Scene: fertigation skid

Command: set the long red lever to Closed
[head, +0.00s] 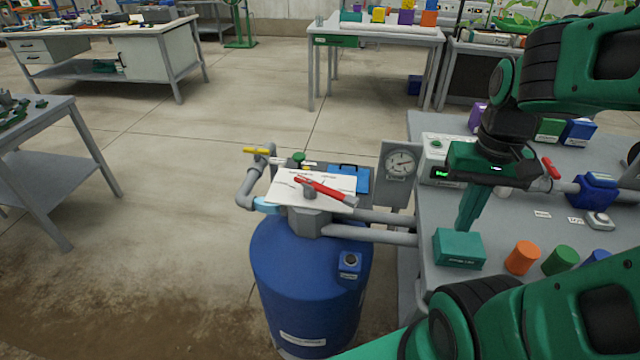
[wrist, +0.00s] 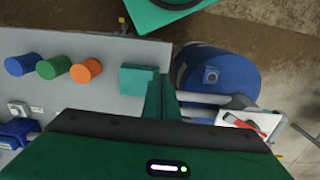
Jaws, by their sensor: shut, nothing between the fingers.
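The long red lever (head: 322,189) lies over a white label plate (head: 283,187) above the blue tank (head: 308,275). It slants from upper left down to lower right. The plate's lettering is too small to read. In the wrist view the lever (wrist: 256,129) shows at the right, on the white plate. My gripper (head: 468,222) points down above the grey bench, right of the lever and well apart from it, close to the teal box. Its fingers (wrist: 161,98) are shut and empty.
A teal box (head: 459,249) and orange (head: 522,258) and green (head: 560,261) cylinders stand on the bench (head: 432,212). A pressure gauge (head: 400,163) stands between lever and gripper. A yellow-handled valve (head: 256,151) is left of the lever. Grey pipes (head: 375,236) run from tank to bench.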

